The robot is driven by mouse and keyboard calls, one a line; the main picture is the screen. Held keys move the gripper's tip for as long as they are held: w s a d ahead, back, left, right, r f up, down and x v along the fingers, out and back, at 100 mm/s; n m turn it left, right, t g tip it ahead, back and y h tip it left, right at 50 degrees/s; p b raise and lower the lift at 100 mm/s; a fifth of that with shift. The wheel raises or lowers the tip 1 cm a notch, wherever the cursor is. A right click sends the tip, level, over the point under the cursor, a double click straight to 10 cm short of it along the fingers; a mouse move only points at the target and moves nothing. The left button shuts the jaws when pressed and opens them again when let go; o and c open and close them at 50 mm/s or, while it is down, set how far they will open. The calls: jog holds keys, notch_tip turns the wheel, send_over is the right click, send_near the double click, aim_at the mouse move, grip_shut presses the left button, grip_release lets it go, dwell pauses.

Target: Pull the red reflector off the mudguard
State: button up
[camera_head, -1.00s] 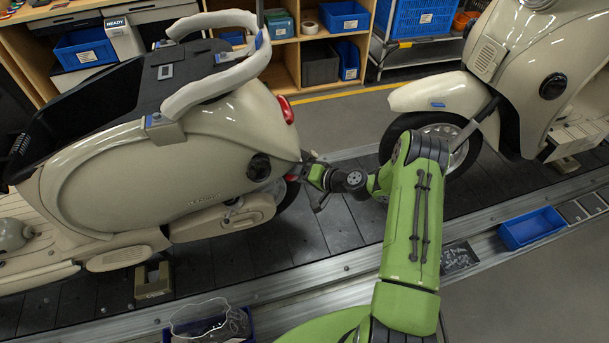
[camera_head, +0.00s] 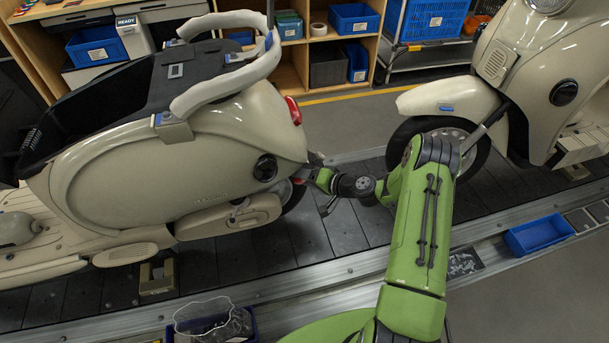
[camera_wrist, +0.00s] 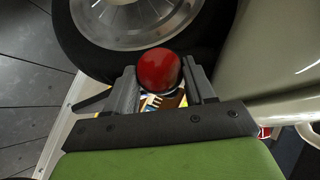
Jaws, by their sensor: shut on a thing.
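The red reflector (camera_wrist: 159,68) is a rounded red piece between my fingertips in the wrist view, in front of the rear tyre (camera_wrist: 190,55). My gripper (camera_wrist: 160,80) is shut on it. In the head view, the gripper (camera_head: 310,174) is at the lower rear of the left cream scooter (camera_head: 170,150), and a bit of the red reflector (camera_head: 297,181) shows beside the jaws. The mudguard is mostly hidden, and I cannot tell whether the reflector still touches it.
A second cream scooter (camera_head: 520,70) stands to the right on the dark slat conveyor (camera_head: 335,225). The red tail light (camera_head: 294,110) sits above my gripper. A blue tray (camera_head: 540,232) lies on the right rail. A dark blue bin (camera_head: 215,325) is at the front.

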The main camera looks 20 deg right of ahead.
jog(key=shift+s, duration=0.8)
jog(key=s, duration=0.9)
dwell(0.4)
